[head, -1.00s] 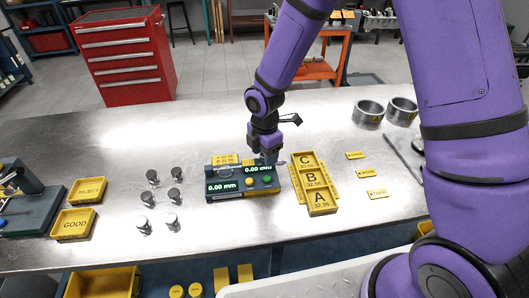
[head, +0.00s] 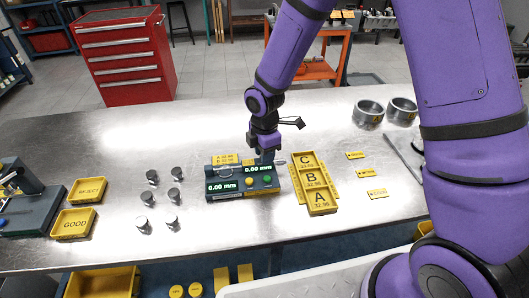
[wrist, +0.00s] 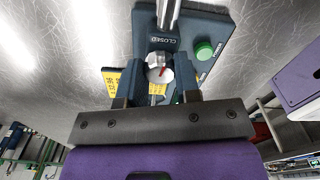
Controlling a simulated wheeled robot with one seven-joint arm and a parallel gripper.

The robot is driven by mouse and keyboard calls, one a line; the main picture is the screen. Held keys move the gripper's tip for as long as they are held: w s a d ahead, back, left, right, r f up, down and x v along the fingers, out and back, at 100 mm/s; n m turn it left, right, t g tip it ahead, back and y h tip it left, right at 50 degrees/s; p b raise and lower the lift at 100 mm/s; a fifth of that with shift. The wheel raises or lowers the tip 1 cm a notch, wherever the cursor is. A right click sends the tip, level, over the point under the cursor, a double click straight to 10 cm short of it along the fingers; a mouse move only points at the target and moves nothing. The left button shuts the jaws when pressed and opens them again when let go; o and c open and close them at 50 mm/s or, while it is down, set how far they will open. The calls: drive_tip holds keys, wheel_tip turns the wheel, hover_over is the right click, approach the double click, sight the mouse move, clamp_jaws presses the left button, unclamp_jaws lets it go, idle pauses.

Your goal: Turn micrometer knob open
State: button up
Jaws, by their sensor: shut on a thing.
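The micrometer station (head: 243,188) is a dark box on the steel bench, with two green displays reading 0.00 mm, a yellow button (head: 249,181) and a green button (head: 267,179). My gripper (head: 266,157) is at its right end. In the wrist view my gripper (wrist: 160,82) is shut on the micrometer knob (wrist: 158,74), a round silver end with a red mark, held between the two dark fingers. A plate (wrist: 162,41) by the knob reads CLOSED. The green button (wrist: 204,51) shows beside it. In the head view the knob is mostly hidden by the gripper.
A yellow tray marked A, B and C (head: 334,207) stands close to the right. Several silver cylinders stand to the left (head: 144,224). Yellow REJECT (head: 101,196) and GOOD (head: 91,232) trays lie farther left. Metal rings (head: 368,112) are at the back right.

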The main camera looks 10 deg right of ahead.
drive_tip(key=m, duration=0.5)
drive_tip(key=shift+m, duration=0.3)
drive_tip(key=m, duration=1)
drive_tip(key=shift+w+m, duration=0.1)
drive_tip(key=shift+m, duration=0.3)
drive_tip(key=m, duration=0.5)
drive_tip(key=shift+m, duration=0.3)
drive_tip(key=o, duration=0.9)
drive_tip(key=shift+r, duration=0.1)
